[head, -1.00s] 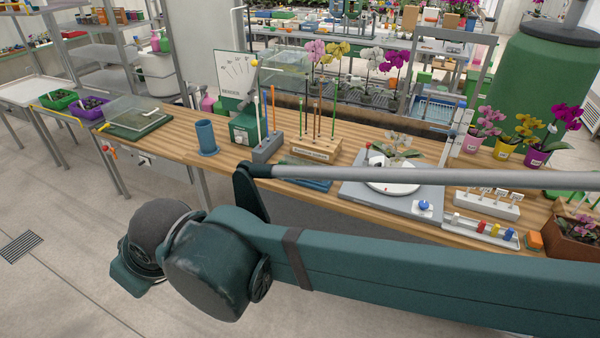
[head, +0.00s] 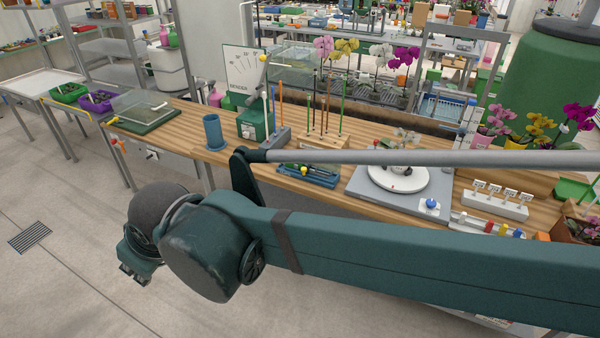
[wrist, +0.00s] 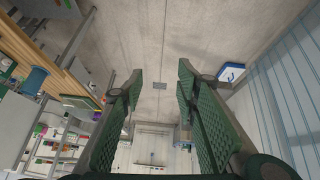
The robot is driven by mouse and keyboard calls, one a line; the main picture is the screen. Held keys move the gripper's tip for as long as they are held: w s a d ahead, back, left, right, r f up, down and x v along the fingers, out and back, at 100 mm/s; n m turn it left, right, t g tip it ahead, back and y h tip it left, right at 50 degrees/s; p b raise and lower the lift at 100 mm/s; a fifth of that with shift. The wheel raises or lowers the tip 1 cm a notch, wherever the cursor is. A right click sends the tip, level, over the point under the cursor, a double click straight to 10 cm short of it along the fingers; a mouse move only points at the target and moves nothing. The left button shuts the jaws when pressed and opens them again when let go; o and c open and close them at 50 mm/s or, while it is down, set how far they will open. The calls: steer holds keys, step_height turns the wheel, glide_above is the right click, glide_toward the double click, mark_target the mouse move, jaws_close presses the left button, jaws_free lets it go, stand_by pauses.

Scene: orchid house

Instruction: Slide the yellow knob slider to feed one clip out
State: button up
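A small yellow knob (head: 304,171) shows on a low dark blue device (head: 322,180) at the bench's front edge, just above my arm in the head view. It is too small to tell for certain that this is the slider, and no clip can be made out. A yellow ball (head: 263,58) also shows by the white bender sign. My gripper (head: 138,272) hangs over the floor in front of the bench, left of and well apart from the blue device. In the wrist view my gripper (wrist: 161,78) is open, with nothing between the fingers; the yellow knob is not seen there.
The wooden bench (head: 183,128) carries a blue cup (head: 214,132), a green box (head: 254,124), a wooden rod block (head: 325,143) and a white turntable (head: 398,181). Orchids and a green tank (head: 553,75) stand right. The floor (head: 75,270) at left is clear.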

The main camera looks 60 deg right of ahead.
steer(key=w+d+f+n+g+h+b, duration=0.25)
steer(key=w+d, duration=0.25)
steer(key=d, duration=0.9)
steer(key=w+d+f+n+g+h+b, duration=0.1)
steer(key=w+d+f+n+g+h, duration=0.2)
steer(key=d, duration=1)
steer(key=w+d+f+n+g+h+b, duration=0.15)
steer(key=w+d+h, duration=0.35)
steer(key=d, duration=0.9)
steer(key=s+d+f+n+g+h+b, duration=0.1)
steer(key=d+f+g+b, duration=0.2)
steer(key=d, duration=0.5)
steer(key=d+f+g+b, duration=0.1)
steer(key=d+f+g, duration=0.2)
steer(key=d+f, duration=0.4)
steer(key=s+d+f+g+b, duration=0.2)
steer(key=s+d+f+g, duration=0.4)
steer(key=d+f, duration=0.3)
steer(key=shift+s+d+f+g+h, duration=0.3)
steer(key=shift+s+d+f+h, duration=0.05)
steer(key=shift+d, duration=0.45)
steer(key=shift+s, duration=0.1)
steer(key=shift+b+x, duration=0.8)
steer(key=shift+x, duration=3)
